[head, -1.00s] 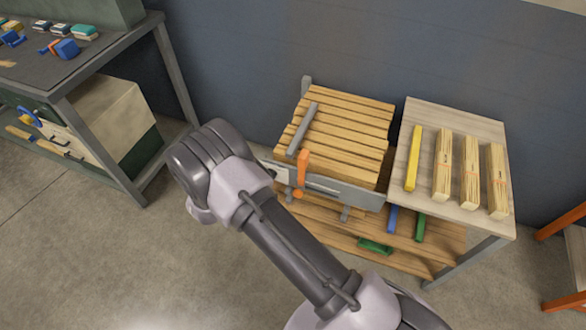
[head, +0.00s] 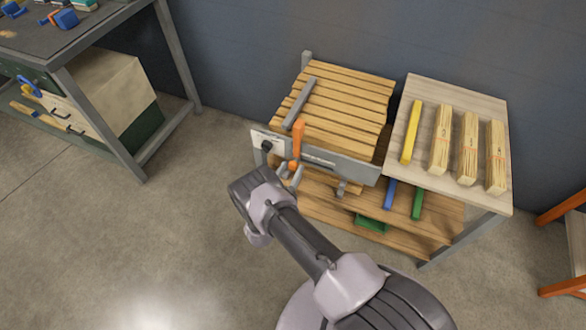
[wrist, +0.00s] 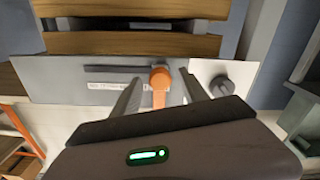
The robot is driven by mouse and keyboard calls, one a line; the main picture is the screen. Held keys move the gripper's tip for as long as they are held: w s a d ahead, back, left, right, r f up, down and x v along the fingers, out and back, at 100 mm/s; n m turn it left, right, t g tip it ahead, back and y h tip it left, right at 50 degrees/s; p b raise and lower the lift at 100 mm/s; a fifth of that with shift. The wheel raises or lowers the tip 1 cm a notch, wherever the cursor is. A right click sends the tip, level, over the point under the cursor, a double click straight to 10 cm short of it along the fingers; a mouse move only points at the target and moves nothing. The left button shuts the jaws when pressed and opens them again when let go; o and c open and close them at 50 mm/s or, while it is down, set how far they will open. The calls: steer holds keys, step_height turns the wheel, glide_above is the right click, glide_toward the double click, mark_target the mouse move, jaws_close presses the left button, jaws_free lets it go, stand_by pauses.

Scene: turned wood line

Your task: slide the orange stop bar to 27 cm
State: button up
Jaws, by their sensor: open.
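The orange stop bar (head: 299,138) stands upright at the front left of the slatted wooden table, against its grey front plate (head: 340,166). In the wrist view the orange piece (wrist: 160,78) has a round end at a dark slot in the plate, with a small printed scale below the slot. My gripper (wrist: 160,84) is open, one finger on each side of the orange piece, with visible gaps; I cannot tell how far the tips are from the plate. The scale figures are too small to read.
A dark knob (wrist: 221,86) on the plate is close beside one finger. A grey bar (head: 299,103) lies across the slats. A side table (head: 462,95) holds a yellow bar (head: 411,132) and several wood bundles. A shelf below holds blue and green pieces.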

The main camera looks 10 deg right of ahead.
steer(key=shift+x, duration=1.15)
jaws_close()
stand_by(0.5)
